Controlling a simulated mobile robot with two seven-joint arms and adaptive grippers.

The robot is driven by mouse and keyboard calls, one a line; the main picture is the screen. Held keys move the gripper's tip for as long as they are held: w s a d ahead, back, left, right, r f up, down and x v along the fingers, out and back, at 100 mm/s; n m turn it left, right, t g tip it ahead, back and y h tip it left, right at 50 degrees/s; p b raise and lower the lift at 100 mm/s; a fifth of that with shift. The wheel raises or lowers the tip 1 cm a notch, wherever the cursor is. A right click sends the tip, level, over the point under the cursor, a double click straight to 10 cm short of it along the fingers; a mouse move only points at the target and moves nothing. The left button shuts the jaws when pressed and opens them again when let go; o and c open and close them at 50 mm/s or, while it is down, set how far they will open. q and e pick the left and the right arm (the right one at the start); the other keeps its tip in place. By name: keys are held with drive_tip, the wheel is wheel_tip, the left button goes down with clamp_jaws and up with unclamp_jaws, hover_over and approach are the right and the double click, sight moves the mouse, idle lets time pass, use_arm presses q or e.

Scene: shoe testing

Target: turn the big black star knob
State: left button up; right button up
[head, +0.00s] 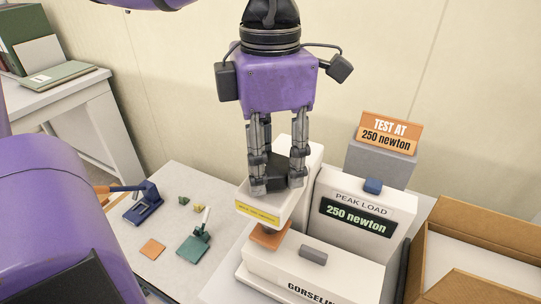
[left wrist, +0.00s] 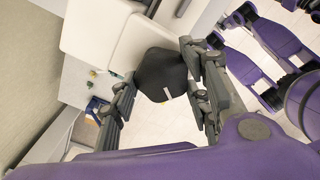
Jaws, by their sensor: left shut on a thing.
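The big black star knob (head: 279,170) sits on top of the white testing machine (head: 315,165), partly hidden by my fingers in the head view. In the left wrist view the knob (left wrist: 161,75) shows from above as a dark, rounded block with a pale mark at its edge. My left gripper (head: 277,186) reaches straight down from above, its fingers on either side of the knob and shut on it. It also shows in the left wrist view (left wrist: 158,72). My right gripper is not in view.
A display (head: 357,217) reads "PEAK LOAD 250 newton". An orange sign (head: 390,131) reads "TEST AT 250 newton". A cardboard box (head: 470,225) stands right; small tools and an orange square (head: 152,249) lie left.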

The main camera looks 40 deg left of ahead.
use_arm(q)
drive_tip(key=shift+n, duration=0.4)
drive_tip(key=shift+a+n+b, duration=0.1)
drive_tip(key=shift+n+b, duration=0.3)
drive_tip(key=shift+n, duration=0.5)
drive_tip(key=n, duration=0.3)
drive_tip(key=shift+b, duration=0.35)
drive_tip(key=shift+n, duration=0.8)
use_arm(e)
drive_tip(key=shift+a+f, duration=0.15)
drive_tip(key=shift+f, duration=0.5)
use_arm(q)
drive_tip(key=shift+r, duration=0.1)
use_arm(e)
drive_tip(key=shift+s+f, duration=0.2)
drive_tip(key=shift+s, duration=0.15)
use_arm(q)
drive_tip(key=o, duration=1.1)
drive_tip(key=shift+a, duration=0.1)
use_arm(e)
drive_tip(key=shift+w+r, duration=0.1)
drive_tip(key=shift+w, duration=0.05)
